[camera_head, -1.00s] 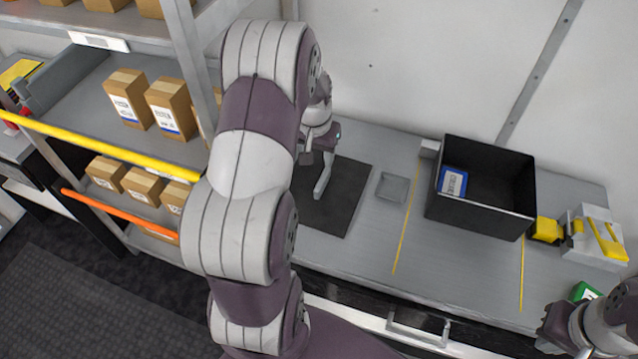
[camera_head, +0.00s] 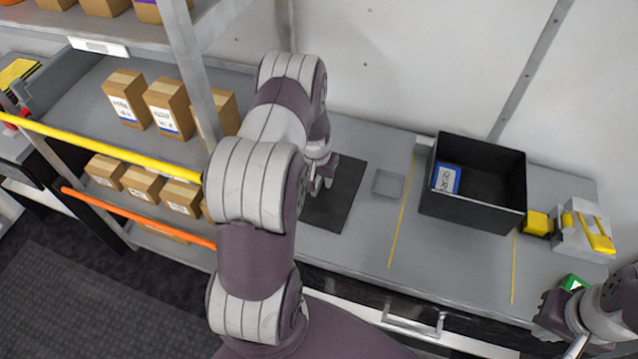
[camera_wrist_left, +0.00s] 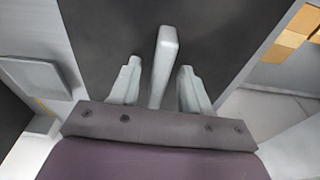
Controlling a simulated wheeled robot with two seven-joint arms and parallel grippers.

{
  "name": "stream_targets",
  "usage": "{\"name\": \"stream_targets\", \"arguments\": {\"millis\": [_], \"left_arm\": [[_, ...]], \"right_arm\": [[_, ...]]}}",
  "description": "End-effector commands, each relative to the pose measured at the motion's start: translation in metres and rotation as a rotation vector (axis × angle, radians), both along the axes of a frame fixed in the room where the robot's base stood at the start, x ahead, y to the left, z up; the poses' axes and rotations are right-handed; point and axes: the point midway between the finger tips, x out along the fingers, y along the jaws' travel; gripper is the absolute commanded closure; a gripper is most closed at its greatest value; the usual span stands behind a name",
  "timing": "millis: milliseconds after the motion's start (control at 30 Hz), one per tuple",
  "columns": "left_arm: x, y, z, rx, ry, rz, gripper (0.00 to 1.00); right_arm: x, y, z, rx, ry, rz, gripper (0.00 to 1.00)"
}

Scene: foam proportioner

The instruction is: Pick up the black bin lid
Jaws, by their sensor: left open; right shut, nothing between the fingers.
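The black bin lid (camera_head: 343,190) lies flat on the grey worktop, left of the black bin (camera_head: 472,210). It is a dark rectangular panel with an upright grey handle (camera_wrist_left: 166,50). My left gripper (camera_head: 316,184) is low over the lid, partly hidden by my own arm in the head view. In the left wrist view, my left gripper (camera_wrist_left: 158,72) is open, with one finger on each side of the handle. Gaps show between the fingers and the handle. My right gripper (camera_head: 548,318) is shut and empty at the lower right.
A blue-and-white labelled item (camera_head: 446,179) is inside the bin. A small grey tray (camera_head: 388,184) lies between lid and bin. A yellow-and-white device (camera_head: 583,230) stands right of the bin. A shelf with cardboard boxes (camera_head: 168,108) stands at left.

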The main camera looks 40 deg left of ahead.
Motion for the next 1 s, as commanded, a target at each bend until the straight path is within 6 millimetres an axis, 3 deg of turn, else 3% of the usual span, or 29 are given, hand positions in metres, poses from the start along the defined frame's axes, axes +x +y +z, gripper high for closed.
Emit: {"name": "stream_targets", "arguments": {"millis": [233, 400, 800, 1000], "left_arm": [[0.0, 0.0, -0.003, 0.0, 0.0, 0.0, 0.53], [0.0, 0.0, -0.002, 0.0, 0.001, 0.0, 1.0], [0.0, 0.0, 0.003, 0.0, 0.0, 0.0, 1.0], [0.001, 0.0, 0.032, 0.001, -0.005, -0.001, 1.0]], "right_arm": [[0.0, 0.0, -0.003, 0.0, 0.0, 0.0, 1.0], [0.0, 0.0, -0.002, 0.0, 0.0, 0.0, 1.0], [0.0, 0.0, -0.001, 0.0, 0.0, 0.0, 1.0], [0.0, 0.0, -0.012, 0.0, 0.0, 0.0, 1.0]]}}
